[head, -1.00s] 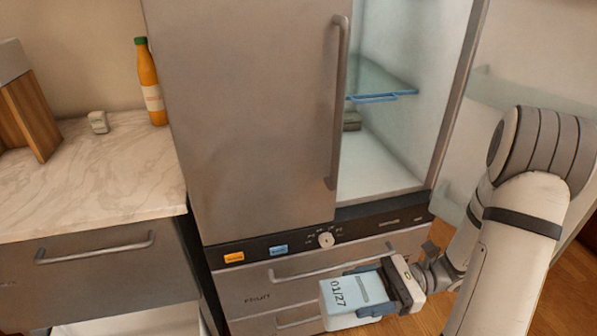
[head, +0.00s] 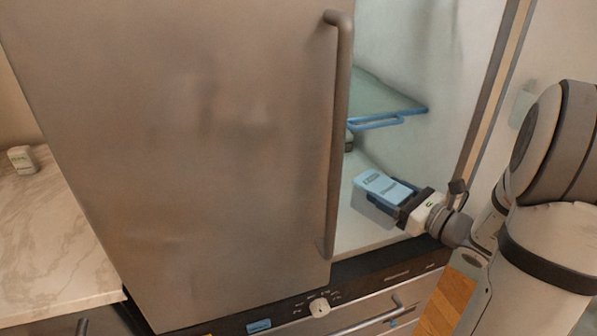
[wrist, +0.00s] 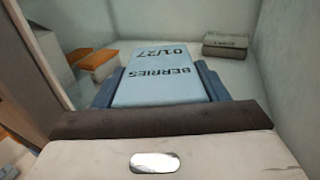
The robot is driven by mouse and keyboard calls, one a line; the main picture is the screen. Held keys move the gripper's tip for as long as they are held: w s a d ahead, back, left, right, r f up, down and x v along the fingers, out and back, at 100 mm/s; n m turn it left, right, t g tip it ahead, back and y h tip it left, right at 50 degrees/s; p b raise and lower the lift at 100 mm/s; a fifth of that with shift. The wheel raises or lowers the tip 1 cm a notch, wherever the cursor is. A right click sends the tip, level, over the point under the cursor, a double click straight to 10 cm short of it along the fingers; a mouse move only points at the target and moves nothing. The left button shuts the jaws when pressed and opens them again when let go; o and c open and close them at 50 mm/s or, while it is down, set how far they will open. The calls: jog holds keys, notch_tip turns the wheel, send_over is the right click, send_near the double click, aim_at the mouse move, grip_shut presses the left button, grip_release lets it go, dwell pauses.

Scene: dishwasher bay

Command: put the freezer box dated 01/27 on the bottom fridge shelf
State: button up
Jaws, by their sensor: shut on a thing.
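The freezer box (head: 383,187) is pale blue and is held inside the fridge opening, above the bottom shelf (head: 357,233). In the wrist view the box (wrist: 158,68) shows "01/27" and "BERRIES" on its top. My gripper (head: 388,200) is shut on the box, with one blue-grey finger along each side, as the wrist view shows too. The bottom shelf (wrist: 180,75) also shows around the box there. I cannot tell whether the underside touches the shelf.
A grey-green box (wrist: 226,46) lies at the back right in the wrist view; orange-and-white boxes (wrist: 102,62) lie at the left. A glass shelf (head: 385,100) with a blue edge hangs above. A steel door (head: 190,140) with a long handle (head: 338,130) stands left of the opening.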

jog(key=w+a, duration=0.3)
jog(key=w, duration=0.6)
jog(key=w+a, duration=0.3)
jog(key=w, duration=0.6)
notch_tip(320, 180, down, 7)
jog(key=shift+s+d+r+b, duration=0.1)
jog(key=shift+s+r+b, duration=0.05)
jog(key=shift+b, duration=0.55)
jog(key=shift+w+f, duration=0.2)
jog(key=o, duration=0.9)
jog(key=shift+f, duration=0.15)
jog(key=o, duration=0.5)
jog(key=shift+c, duration=0.2)
